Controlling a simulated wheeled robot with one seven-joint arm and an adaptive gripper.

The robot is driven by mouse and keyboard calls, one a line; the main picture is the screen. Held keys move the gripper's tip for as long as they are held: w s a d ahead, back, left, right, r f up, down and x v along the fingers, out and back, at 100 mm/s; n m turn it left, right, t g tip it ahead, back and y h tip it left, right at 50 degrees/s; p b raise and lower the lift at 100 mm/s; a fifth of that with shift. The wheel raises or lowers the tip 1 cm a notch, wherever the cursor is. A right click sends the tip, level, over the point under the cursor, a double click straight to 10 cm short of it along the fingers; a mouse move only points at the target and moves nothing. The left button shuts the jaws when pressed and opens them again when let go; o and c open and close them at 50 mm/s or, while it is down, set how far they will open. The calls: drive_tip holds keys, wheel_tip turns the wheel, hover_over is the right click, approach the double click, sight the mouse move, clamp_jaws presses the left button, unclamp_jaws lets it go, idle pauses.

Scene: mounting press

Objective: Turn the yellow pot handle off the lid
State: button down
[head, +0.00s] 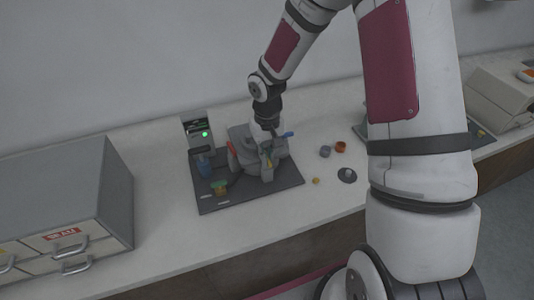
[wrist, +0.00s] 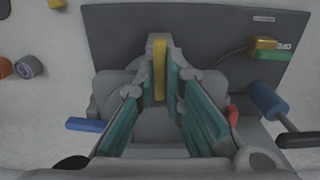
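The yellow pot handle (wrist: 159,70) stands as a narrow upright bar on top of the grey press in the wrist view. My gripper (wrist: 160,80) has its teal-padded fingers on both sides of the handle, very close to it. I cannot tell whether the pads press on it or leave a small gap. In the head view my gripper (head: 267,150) reaches down onto the grey press (head: 245,148), and it mostly hides the handle. The lid under the handle cannot be made out clearly.
The press stands on a dark mat (head: 225,200). A blue cylinder (wrist: 265,99) and a yellow-green piece (head: 219,187) are also on the mat. A box with a green light (head: 197,128) stands behind. Small round parts (head: 325,151) lie to the right. A drawer cabinet (head: 70,200) stands left.

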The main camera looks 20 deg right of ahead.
drive_tip(key=shift+n, duration=0.4)
drive_tip(key=n, duration=0.8)
drive_tip(key=shift+p, duration=0.3)
drive_tip(key=n, duration=0.5)
drive_tip(key=shift+n, duration=1.9)
drive_tip(key=c, duration=1.7)
unclamp_jaws()
